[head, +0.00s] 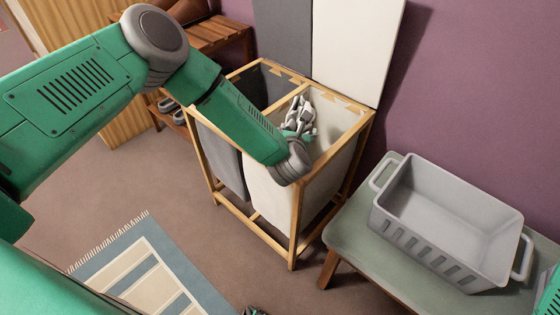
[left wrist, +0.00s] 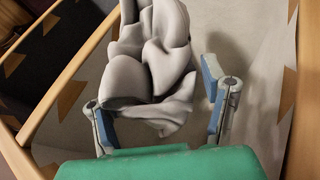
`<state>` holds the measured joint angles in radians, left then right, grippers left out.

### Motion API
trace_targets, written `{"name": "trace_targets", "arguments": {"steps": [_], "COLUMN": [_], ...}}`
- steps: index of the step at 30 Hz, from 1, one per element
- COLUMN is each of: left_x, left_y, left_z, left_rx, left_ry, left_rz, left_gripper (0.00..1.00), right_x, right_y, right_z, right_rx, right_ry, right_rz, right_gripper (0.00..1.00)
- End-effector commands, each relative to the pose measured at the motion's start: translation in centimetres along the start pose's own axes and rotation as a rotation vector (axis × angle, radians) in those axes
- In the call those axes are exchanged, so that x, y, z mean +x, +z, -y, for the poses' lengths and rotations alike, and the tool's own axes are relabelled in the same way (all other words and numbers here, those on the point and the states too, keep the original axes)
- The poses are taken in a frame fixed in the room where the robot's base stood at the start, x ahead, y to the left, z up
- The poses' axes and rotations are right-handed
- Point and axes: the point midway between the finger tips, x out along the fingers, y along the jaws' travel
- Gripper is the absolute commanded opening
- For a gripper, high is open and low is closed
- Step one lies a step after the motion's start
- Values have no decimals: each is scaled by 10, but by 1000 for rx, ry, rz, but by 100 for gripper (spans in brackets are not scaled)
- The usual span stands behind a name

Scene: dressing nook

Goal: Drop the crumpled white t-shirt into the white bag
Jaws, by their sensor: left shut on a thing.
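The crumpled white t-shirt (left wrist: 150,70) is bunched between the fingers of my left gripper (left wrist: 158,105) in the left wrist view. In the head view the t-shirt (head: 298,108) shows small and pale at my left gripper (head: 299,128), above the opening of the white bag. The white bag (head: 275,200) hangs in the right half of a wooden frame, open at the top. My left forearm reaches over the frame's front and hides part of the bag. Its pale inside (left wrist: 250,95) shows below and around the t-shirt in the wrist view.
A dark grey bag (head: 221,158) hangs in the frame's left half. Raised grey and white lids (head: 352,45) stand behind. A grey basket (head: 445,220) sits on a bench (head: 350,235) at right. A wooden shoe rack (head: 215,33) stands behind left.

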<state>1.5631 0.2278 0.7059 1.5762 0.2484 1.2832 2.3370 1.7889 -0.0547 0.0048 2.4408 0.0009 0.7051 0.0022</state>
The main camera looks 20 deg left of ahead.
Motion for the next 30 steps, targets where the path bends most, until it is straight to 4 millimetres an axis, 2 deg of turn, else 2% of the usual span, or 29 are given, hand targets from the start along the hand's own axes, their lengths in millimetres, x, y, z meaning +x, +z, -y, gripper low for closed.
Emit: {"name": "trace_targets", "arguments": {"steps": [5, 6, 7, 8, 16, 20, 30], "left_x": [0, 0, 0, 0, -1, -11, -80], "left_y": [2, 2, 2, 2, 1, 1, 1], "left_z": [0, 0, 0, 0, 0, 1, 2], "left_rx": [0, 0, 0, 0, 0, 0, 1], "left_ry": [-1, -1, -1, -1, -1, -2, -4], "left_rz": [2, 2, 2, 2, 0, -1, -2], "left_gripper": [33, 77, 87, 91, 91, 91, 91], "right_x": [-1, -1, -1, -1, 2, 5, 4], "right_y": [0, 0, 0, 0, 1, 2, 2], "right_z": [0, 0, 0, 0, 0, 0, 0], "right_rx": [0, 0, 0, 0, 0, 0, 0], "right_ry": [0, 0, 0, 0, 0, 0, 0], "right_rz": [0, 0, 0, 0, -2, -3, -4], "right_gripper": [40, 40, 40, 40, 40, 40, 40]}}
